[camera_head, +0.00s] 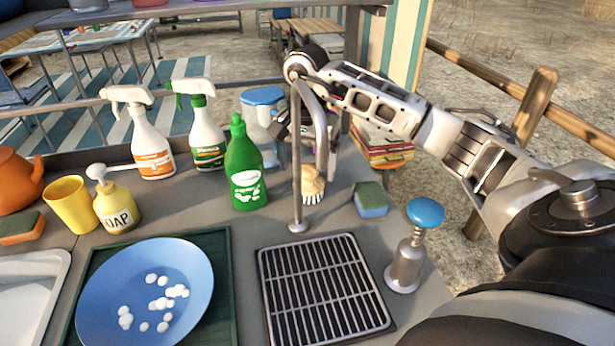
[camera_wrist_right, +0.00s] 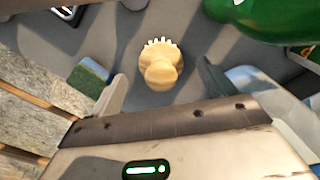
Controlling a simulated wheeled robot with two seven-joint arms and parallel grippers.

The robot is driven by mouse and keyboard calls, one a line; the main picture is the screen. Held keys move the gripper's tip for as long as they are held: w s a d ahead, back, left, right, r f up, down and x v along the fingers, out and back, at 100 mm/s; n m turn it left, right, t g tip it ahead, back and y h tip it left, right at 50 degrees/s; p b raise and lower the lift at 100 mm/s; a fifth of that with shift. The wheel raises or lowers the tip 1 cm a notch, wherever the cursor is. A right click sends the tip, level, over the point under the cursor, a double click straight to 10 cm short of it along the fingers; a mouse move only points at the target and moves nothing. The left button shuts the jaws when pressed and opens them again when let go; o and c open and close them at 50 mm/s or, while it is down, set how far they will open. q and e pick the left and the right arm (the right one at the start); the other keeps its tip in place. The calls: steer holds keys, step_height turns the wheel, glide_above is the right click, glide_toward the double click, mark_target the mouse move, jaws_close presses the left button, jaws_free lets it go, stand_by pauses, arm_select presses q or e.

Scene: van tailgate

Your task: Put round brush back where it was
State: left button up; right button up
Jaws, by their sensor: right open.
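The round brush (camera_head: 313,186) has a pale wooden body and knob with light bristles. It stands on the grey counter just behind and right of the curved metal tap (camera_head: 297,190), bristles down. In the right wrist view the brush (camera_wrist_right: 161,66) sits between and beyond the fingertips, knob toward the camera. My right gripper (camera_head: 308,158) is above the brush, partly hidden by the tap. Its fingers (camera_wrist_right: 161,86) are spread apart and hold nothing. I cannot tell whether they touch the brush. My left gripper is not in view.
A green bottle (camera_head: 244,172) stands left of the tap, and a blue-green sponge (camera_head: 370,199) lies to the right. A blue-topped metal dispenser (camera_head: 406,262) and a drain grate (camera_head: 322,287) are in front. A blue plate (camera_head: 105,290) with white pieces lies front left.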

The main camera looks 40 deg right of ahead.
mark_target(307, 169)
step_height(307, 169, up, 8)
steer(key=shift+f, duration=0.25)
steer(key=shift+r, duration=0.25)
